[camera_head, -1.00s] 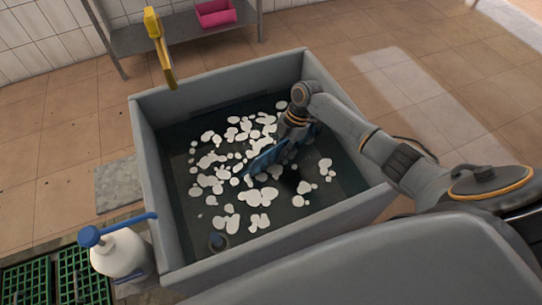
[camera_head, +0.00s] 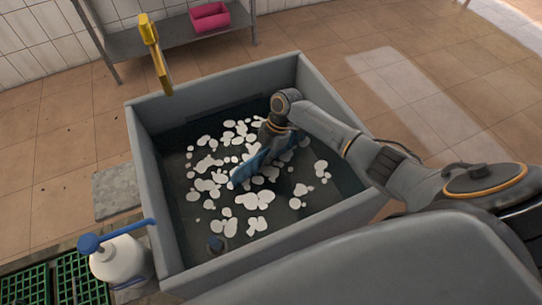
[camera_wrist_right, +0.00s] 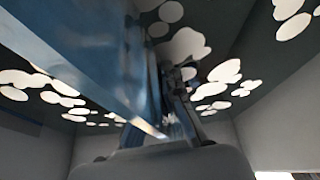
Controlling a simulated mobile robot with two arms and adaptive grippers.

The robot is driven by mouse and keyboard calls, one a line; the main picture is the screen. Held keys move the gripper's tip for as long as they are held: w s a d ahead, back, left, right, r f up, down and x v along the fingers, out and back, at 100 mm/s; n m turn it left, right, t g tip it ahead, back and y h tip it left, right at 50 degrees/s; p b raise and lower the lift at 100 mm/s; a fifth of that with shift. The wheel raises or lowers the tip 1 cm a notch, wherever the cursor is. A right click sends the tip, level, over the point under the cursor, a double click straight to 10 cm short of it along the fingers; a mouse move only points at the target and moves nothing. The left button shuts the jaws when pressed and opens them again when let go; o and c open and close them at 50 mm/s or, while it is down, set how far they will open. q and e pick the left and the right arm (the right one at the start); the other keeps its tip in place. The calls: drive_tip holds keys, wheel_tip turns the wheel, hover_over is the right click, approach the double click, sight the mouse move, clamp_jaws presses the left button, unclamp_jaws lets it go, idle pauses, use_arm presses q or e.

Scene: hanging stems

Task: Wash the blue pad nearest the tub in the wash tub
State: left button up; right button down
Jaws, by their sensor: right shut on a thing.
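The grey wash tub (camera_head: 293,237) holds dark water with white foam patches. My right gripper (camera_head: 266,146) reaches down inside the tub and is shut on a blue pad (camera_head: 250,167). The pad lies tilted among the foam at the water surface, and its lower part cannot be made out. In the right wrist view the blue pad (camera_wrist_right: 85,60) fills the upper left, with the right gripper's fingers (camera_wrist_right: 178,100) against it and foam around. My left gripper is not in view.
A white bottle with a blue pump (camera_head: 118,257) stands at the tub's left front corner, its spout towards the rim. Green crates (camera_head: 80,280) are at the lower left. A pink bin (camera_head: 210,17) sits on a metal shelf.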

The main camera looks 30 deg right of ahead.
drive_tip(key=d+b, duration=0.1)
drive_tip(key=d, duration=0.6)
drive_tip(key=shift+s, duration=0.25)
wheel_tip(320, 180, up, 36)
drive_tip(key=p, duration=2)
idle(0.9)
